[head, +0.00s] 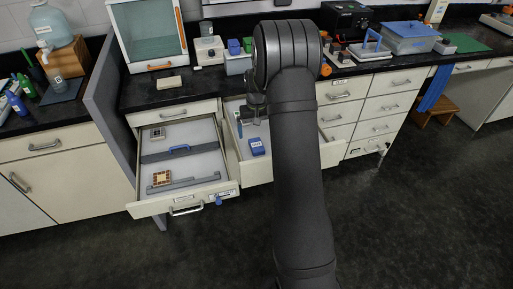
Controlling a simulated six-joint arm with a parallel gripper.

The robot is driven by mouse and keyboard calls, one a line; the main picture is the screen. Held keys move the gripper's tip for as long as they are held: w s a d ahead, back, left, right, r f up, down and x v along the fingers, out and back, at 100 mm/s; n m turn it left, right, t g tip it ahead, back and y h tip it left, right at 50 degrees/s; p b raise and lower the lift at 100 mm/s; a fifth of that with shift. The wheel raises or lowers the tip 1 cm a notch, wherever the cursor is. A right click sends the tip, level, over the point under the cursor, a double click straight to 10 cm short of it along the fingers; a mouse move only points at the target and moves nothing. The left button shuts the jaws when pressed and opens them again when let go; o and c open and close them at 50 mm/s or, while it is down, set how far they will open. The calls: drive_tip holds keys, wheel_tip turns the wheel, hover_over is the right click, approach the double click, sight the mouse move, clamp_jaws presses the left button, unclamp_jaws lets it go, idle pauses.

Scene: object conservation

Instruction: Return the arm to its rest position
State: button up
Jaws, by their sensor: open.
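My arm rises from the bottom of the head view and bends at the top in front of the lab bench. My gripper (250,116) shows small and partly hidden left of the arm, over the second open drawer (262,174). It looks empty. A blue box with a pale label (257,147) lies in that drawer below my gripper. A thin teal item (239,128) lies there too, near the drawer's left side. The right part of this drawer is hidden behind my arm.
The black bench top (205,85) holds a glass-fronted cabinet (148,35).

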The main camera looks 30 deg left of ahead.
idle(0.6)
wheel_tip(320, 180, up, 10)
idle(0.4)
idle(0.6)
drive_tip(key=c, duration=0.6)
drive_tip(key=shift+c, duration=0.2)
